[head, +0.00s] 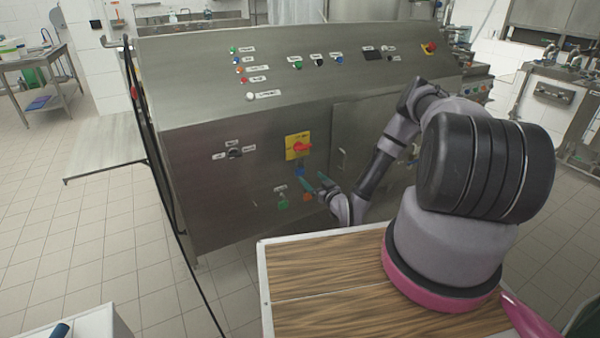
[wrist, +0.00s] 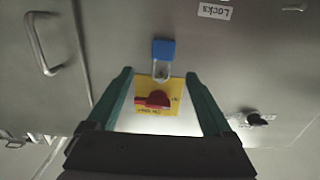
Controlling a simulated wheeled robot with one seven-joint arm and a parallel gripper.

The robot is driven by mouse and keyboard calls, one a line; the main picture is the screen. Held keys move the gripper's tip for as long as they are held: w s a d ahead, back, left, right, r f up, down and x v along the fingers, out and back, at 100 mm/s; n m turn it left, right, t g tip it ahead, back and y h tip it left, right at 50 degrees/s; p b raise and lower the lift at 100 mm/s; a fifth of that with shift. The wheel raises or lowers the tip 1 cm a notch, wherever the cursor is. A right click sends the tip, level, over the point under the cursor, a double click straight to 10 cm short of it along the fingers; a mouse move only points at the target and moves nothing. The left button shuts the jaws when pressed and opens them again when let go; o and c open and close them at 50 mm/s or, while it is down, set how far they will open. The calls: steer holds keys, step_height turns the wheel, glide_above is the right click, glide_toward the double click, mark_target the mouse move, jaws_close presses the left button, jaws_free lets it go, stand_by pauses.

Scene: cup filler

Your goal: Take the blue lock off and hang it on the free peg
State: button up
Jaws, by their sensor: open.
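The blue lock (wrist: 163,50) hangs by its pale shackle at the yellow switch plate (wrist: 176,90) with a red handle (wrist: 153,101). In the head view the blue lock (head: 300,171) is just below the yellow plate (head: 298,146). My gripper (wrist: 159,73) is open, its green fingers apart on either side of the lock's line, with nothing between them held. A green lock (head: 283,204) and an orange-red lock (head: 308,197) hang lower on the panel, partly near my fingers. I cannot make out a free peg.
The steel cabinet (head: 240,115) carries buttons on its sloped top and a black knob (head: 235,152) left of the yellow plate. A door handle (wrist: 40,45) sticks out in the wrist view. A black cable (head: 160,170) runs down the cabinet's left edge.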

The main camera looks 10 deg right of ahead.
mark_target(301, 169)
steer(key=shift+a+x, duration=0.2)
steer(key=shift+x, duration=3.35)
jaws_close()
